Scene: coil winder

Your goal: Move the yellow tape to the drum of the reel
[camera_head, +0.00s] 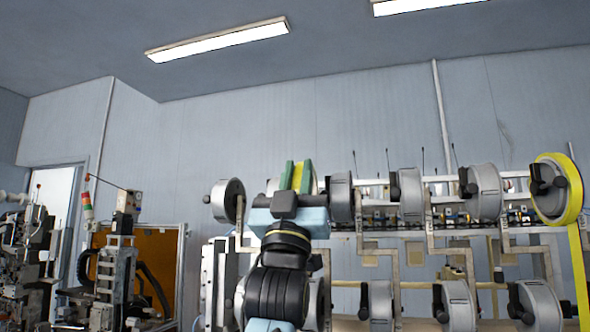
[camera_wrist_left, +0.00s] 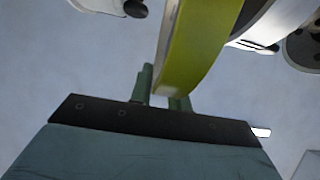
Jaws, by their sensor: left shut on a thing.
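My left gripper (camera_head: 297,176) has green fingers raised in the middle of the head view, shut on a yellow tape (camera_head: 306,184). In the left wrist view the yellow tape (camera_wrist_left: 197,45) is a curved ring rising from between the green fingers of the left gripper (camera_wrist_left: 164,95). The gripper and tape are in front of the reel row, between a grey reel (camera_head: 228,200) on the left and another grey reel drum (camera_head: 341,197) on the right. Whether the tape touches a drum cannot be told. My right gripper is out of view.
At the far right a reel (camera_head: 548,190) carries yellow tape, with a strip (camera_head: 580,275) hanging down. More grey reels (camera_head: 485,192) line the white frame, with a lower row (camera_head: 455,303) beneath. Machines (camera_head: 118,275) and an orange panel stand at left. Open air lies above the reels.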

